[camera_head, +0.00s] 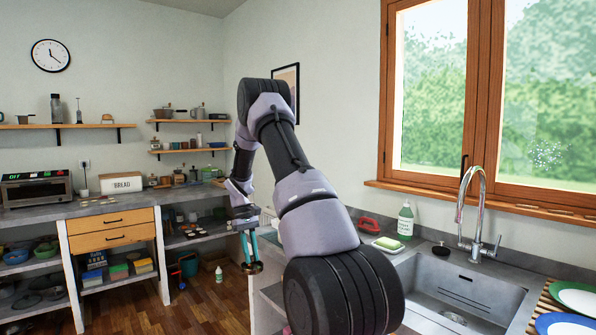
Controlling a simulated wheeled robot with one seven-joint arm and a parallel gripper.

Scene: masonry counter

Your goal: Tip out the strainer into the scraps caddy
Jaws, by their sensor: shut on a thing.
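My gripper (251,258), with teal fingers, hangs pointing down left of the sink, at the end of my raised and bent arm. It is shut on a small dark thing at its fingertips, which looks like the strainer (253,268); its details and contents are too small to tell. A teal bucket-like container (188,265) stands low at the back, left of my gripper, and may be the scraps caddy. I cannot see into it.
The steel sink (465,290) with a tall tap (472,205) is at the right. The back counter holds a toaster oven (37,188) and bread box (121,183). Wooden floor is open at left.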

